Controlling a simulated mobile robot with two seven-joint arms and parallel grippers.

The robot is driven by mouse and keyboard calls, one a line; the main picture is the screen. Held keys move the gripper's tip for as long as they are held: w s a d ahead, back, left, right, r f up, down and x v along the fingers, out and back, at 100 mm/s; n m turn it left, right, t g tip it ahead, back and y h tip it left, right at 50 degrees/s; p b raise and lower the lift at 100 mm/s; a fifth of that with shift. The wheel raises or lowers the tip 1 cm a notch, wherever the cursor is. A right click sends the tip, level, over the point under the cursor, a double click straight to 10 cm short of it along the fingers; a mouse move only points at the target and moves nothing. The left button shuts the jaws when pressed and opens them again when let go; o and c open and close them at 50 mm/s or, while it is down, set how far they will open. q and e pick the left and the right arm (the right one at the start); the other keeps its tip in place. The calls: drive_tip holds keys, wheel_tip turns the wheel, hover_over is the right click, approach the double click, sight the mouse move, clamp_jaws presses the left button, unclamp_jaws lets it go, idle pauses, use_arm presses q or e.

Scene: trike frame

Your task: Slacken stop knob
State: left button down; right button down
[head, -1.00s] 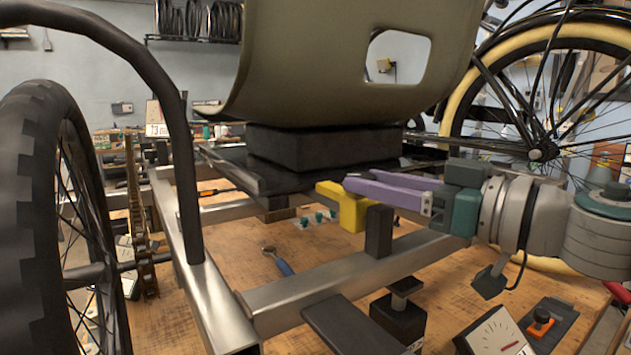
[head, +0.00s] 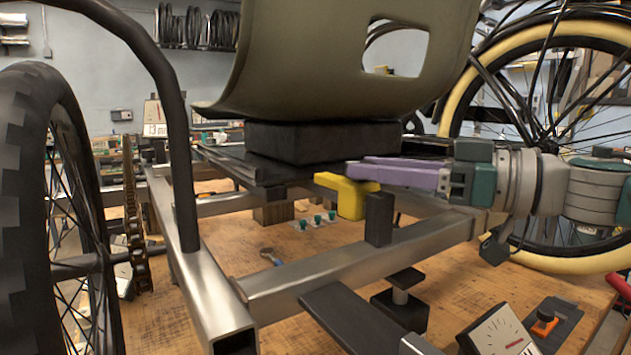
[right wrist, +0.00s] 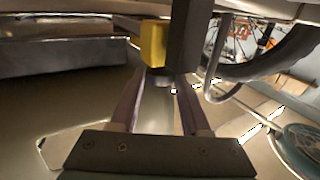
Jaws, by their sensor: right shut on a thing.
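My right gripper (head: 352,174) reaches in from the right, its purple fingers at the yellow block (head: 351,197) under the seat. In the right wrist view, the fingers of my right gripper (right wrist: 160,84) lie either side of a small dark round piece (right wrist: 160,77), just below the yellow block (right wrist: 153,44). This piece looks like the stop knob, and the gripper is shut on it. In the head view the knob is hidden by the fingers and block. My left gripper is not in view.
The olive seat (head: 340,55) and its black base (head: 305,147) sit right above the fingers. A dark upright post (head: 379,219) stands on the metal frame tube (head: 330,270) close by. A black wheel (head: 50,210) is at left. Small green-topped parts (head: 317,220) lie on the bench.

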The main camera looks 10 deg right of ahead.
drive_tip(key=shift+c, duration=2)
unclamp_jaws()
drive_tip(key=shift+s, duration=0.1)
drive_tip(key=v, duration=1)
drive_tip(key=shift+b, duration=0.35)
